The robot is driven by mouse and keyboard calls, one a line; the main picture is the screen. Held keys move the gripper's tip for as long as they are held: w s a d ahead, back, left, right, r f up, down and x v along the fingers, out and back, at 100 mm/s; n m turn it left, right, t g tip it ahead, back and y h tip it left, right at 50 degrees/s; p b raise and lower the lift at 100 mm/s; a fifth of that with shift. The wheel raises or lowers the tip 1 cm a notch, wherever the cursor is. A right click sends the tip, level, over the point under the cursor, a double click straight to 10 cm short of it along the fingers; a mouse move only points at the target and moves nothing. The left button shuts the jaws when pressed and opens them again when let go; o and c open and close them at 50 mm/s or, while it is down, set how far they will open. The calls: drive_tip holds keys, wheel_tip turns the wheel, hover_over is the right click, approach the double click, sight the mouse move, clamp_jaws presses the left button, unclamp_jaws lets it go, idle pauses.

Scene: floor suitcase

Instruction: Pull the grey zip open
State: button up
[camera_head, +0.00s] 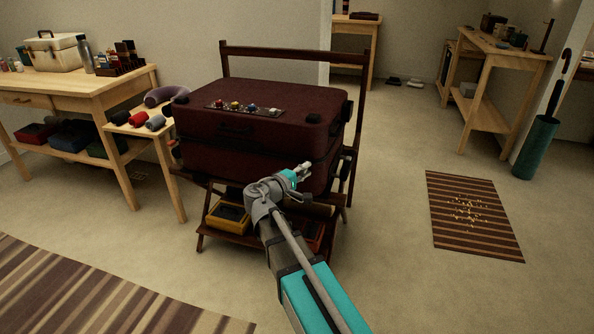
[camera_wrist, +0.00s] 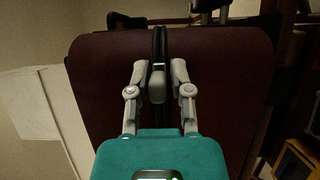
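The dark red suitcase (camera_head: 250,148) lies flat, closed, on a dark wooden rack. In the wrist view its side (camera_wrist: 225,75) fills most of the picture, with a black zip band (camera_wrist: 160,45) running up the middle. The grey zip pull (camera_wrist: 157,84) sits on this band. My gripper (camera_wrist: 158,78) is open, with one finger on each side of the pull. A narrow gap shows at the right finger; contact at the left is unclear. In the head view my gripper (camera_head: 304,170) is at the suitcase's near right side, and the pull cannot be made out.
The rack (camera_head: 363,100) has a tall back rail and a right post close to my arm. Several small items (camera_head: 246,108) lie on the lid. A yellow box (camera_head: 228,217) is on the low shelf. A wooden table (camera_head: 90,85) stands left. Floor is clear right, up to a striped mat (camera_head: 470,245).

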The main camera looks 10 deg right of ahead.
drive_tip(key=shift+o, duration=1.3)
drive_tip(key=shift+a, duration=0.1)
drive_tip(key=shift+a, duration=0.1)
drive_tip(key=shift+a, duration=0.1)
drive_tip(key=v, duration=1.2)
drive_tip(key=shift+s+d+f, duration=0.1)
drive_tip(key=shift+d, duration=0.15)
